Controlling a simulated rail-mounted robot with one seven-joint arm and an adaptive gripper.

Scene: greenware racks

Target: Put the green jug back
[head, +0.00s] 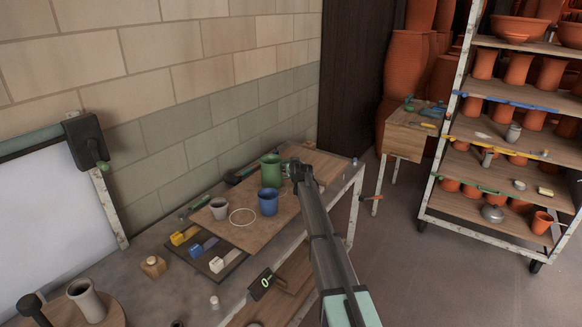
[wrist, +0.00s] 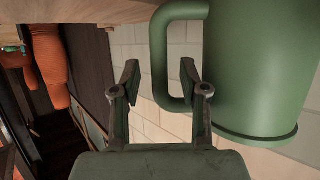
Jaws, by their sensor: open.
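The green jug (head: 269,168) stands upright on a wooden board on the workbench, near the wall, in the head view. In the wrist view the green jug (wrist: 255,70) fills the right side, appearing upside down, with its handle (wrist: 160,70) towards me. My gripper (wrist: 159,75) is open, with one finger on each side of the handle and gaps showing. In the head view my gripper (head: 289,168) is at the jug's right side. A pale ring outline (head: 242,216) lies empty on the board, left of the blue jug.
A blue jug (head: 268,202) stands just in front of the green jug. A grey cup (head: 219,208) stands left of the ring. A pot rack (head: 450,135) stands at right.

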